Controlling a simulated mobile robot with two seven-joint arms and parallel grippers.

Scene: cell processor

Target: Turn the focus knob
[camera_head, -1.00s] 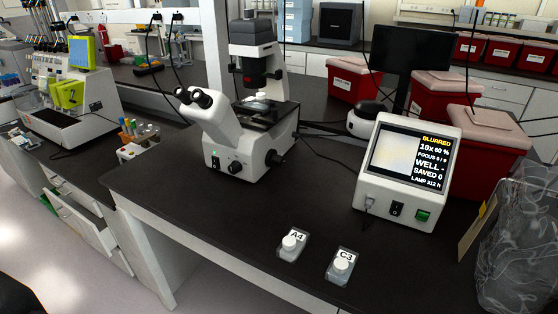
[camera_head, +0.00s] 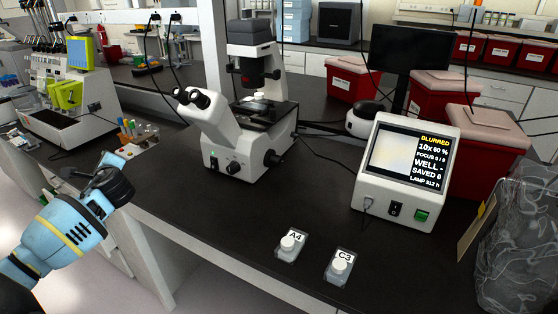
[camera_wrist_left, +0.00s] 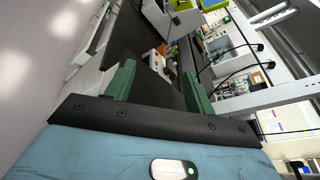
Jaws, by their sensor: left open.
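The white microscope (camera_head: 228,135) stands on the black bench in the head view, with twin eyepieces facing left. A large black knob (camera_head: 276,158) is on the right side of its base. A smaller dark knob (camera_head: 233,167) is on its front face. I cannot tell from labels which is the focus knob. My right gripper is not in view.
A display box (camera_head: 405,170) reads BLURRED, 10x, 60 %, FOCUS 0 / 9. Two flasks, A4 (camera_head: 290,245) and C3 (camera_head: 339,267), lie near the bench's front edge. A clear bag (camera_head: 515,250) stands at right. The bench in front of the microscope is clear.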

